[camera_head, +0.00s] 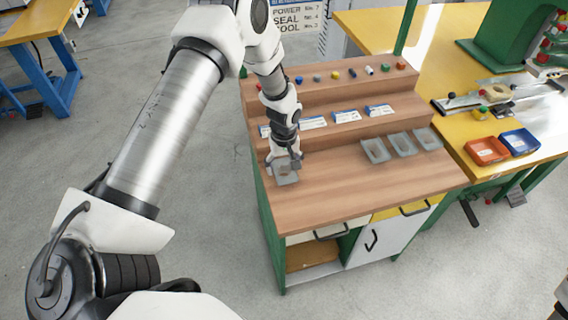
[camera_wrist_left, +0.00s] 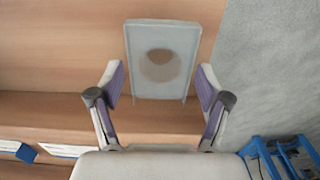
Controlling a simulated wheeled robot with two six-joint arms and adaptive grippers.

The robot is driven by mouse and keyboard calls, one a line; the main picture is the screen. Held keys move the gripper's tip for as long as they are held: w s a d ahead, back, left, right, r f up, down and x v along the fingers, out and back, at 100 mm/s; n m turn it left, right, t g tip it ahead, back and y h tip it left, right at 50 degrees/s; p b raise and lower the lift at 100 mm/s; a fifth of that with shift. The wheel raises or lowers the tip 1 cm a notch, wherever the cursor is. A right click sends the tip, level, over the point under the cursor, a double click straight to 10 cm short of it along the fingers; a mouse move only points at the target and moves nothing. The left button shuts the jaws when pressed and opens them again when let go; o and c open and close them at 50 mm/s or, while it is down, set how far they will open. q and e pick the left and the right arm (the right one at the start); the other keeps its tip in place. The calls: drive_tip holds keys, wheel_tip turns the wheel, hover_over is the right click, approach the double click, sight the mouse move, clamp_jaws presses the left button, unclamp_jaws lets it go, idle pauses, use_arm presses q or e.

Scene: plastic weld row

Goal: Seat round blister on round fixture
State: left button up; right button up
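A grey plate with a round opening (camera_head: 286,178) lies at the left end of the wooden bench. In the left wrist view the plate (camera_wrist_left: 180,85) shows a round, brownish opening in its middle. I cannot tell whether it is the round fixture or the round blister, or whether one sits in the other. My left gripper (camera_head: 284,162) is right above the plate's far side. In the wrist view its fingers (camera_wrist_left: 161,85) are apart, one on each side of the plate, with no clear contact.
Three grey trays (camera_head: 375,151) stand in a row at the bench's right. Stepped shelves behind hold printed cards (camera_head: 347,116) and several small coloured pieces (camera_head: 352,73). Orange (camera_head: 487,150) and blue (camera_head: 519,142) bins stand on the yellow table. The bench's middle front is clear.

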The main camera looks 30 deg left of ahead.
use_arm(q)
drive_tip(key=c, duration=0.6)
drive_tip(key=shift+c, duration=0.2)
drive_tip(key=shift+r+p, duration=2.1)
drive_tip(key=shift+r, duration=0.2)
